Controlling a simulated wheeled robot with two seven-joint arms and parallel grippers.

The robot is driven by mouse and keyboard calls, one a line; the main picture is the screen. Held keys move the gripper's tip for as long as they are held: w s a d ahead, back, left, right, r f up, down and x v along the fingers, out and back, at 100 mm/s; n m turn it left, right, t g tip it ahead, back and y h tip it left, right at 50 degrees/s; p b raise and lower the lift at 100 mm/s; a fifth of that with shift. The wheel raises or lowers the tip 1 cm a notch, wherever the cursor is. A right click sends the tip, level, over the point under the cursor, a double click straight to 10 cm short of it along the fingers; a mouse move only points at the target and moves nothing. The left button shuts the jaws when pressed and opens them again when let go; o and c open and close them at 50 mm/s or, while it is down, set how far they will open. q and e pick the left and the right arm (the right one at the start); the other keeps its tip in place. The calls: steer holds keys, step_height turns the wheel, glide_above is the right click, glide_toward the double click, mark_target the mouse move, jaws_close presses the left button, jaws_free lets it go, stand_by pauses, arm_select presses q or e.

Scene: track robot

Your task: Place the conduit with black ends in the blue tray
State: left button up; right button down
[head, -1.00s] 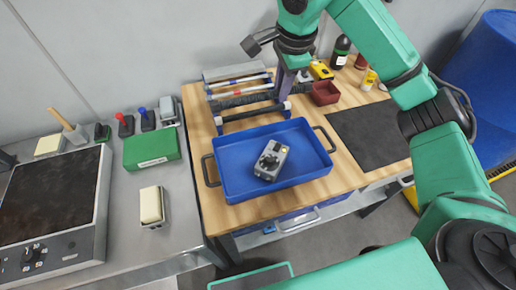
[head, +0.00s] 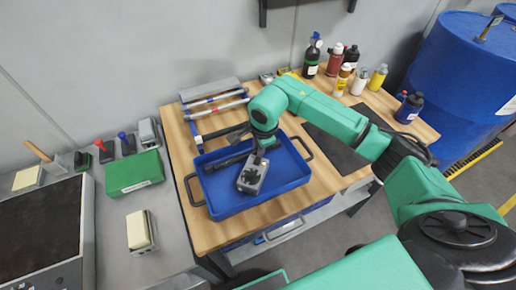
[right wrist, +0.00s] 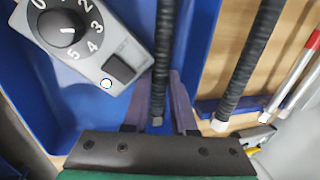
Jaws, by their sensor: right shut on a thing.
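A black ribbed conduit (head: 226,161) is in my right gripper (head: 262,152), over the inside of the blue tray (head: 292,172). In the right wrist view the two fingers (right wrist: 157,103) are shut around the conduit (right wrist: 164,45). I cannot tell its end colour clearly, or whether it touches the tray floor. A grey box with a dial (head: 252,177) lies in the tray beside the conduit. In the right wrist view this box (right wrist: 88,38) is left of the fingers. My left gripper is not in view.
Behind the tray a rack holds white conduits with red ends (head: 218,107) and another black ribbed conduit (right wrist: 250,62). A dark mat (head: 338,150) lies right of the tray. Several bottles (head: 358,80) stand at the back right. A green box (head: 134,172) sits on the left bench.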

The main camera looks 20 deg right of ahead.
steer(key=shift+s+f+b, duration=0.35)
steer(key=shift+f+b, duration=0.2)
steer(key=shift+f, duration=0.25)
steer(key=c, duration=1)
jaws_free()
steer(key=shift+r+p, duration=0.6)
steer(key=shift+p, duration=0.1)
steer(key=shift+w+r, duration=0.15)
steer(key=shift+r, duration=0.2)
steer(key=b+v, duration=0.1)
steer(key=v, duration=1)
steer(key=shift+w+r+b, duration=0.2)
steer(key=shift+r+b, duration=0.05)
steer(key=shift+b, duration=0.1)
